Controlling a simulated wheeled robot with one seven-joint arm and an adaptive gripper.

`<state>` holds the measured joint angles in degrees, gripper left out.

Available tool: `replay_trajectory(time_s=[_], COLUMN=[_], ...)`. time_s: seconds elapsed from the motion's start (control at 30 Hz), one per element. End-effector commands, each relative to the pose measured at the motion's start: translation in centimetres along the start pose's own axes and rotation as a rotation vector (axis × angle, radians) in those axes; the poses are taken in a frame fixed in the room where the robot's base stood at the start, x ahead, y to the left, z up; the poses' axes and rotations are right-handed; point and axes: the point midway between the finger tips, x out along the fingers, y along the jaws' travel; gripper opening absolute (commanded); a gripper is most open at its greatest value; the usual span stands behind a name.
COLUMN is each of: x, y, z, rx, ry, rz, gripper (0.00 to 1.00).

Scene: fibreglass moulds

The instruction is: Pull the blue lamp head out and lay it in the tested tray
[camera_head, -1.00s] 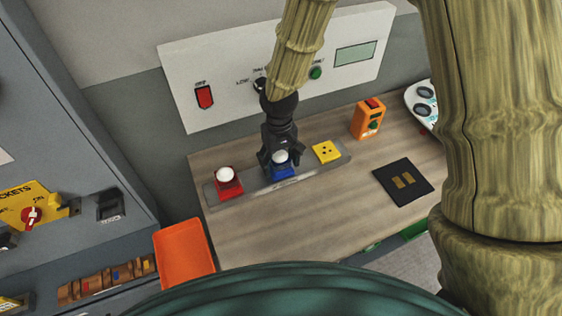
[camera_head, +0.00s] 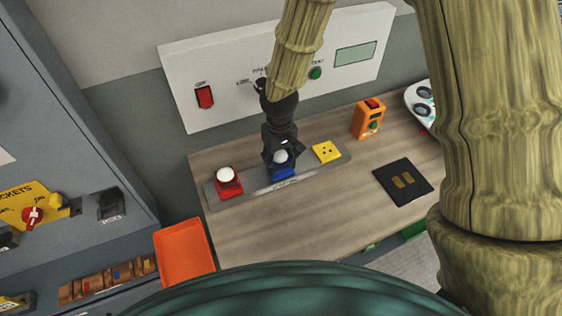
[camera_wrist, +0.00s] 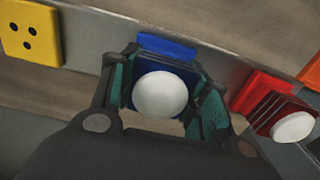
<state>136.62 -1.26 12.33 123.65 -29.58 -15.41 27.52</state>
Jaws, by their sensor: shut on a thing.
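The blue lamp head (camera_head: 283,172), a blue block with a white dome, is at the middle slot of the grey rail on the bench. My gripper (camera_head: 281,157) points down over it, shut on it with a finger on each side. In the wrist view the lamp head (camera_wrist: 159,96) sits between the green finger pads of my gripper (camera_wrist: 163,98). A blue socket edge (camera_wrist: 166,47) shows just behind it; I cannot tell whether the two are apart. An orange tray (camera_head: 184,254) lies at the bench's left front; no label on it is readable.
A red lamp (camera_head: 228,184) stands left of the blue one on the rail (camera_head: 257,190), a yellow socket (camera_head: 326,152) right. An orange tester (camera_head: 368,119) and a black pad (camera_head: 403,181) are further right. A white panel (camera_head: 225,72) stands behind. The front bench is clear.

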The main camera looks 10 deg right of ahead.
Motion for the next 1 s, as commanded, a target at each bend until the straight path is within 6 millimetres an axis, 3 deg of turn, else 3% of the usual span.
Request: replay_trajectory(time_s=[1.0], x=[-3.0], y=[0.0], z=[0.0], rx=[0.0], ry=[0.0], rz=[0.0], gripper=[0.08])
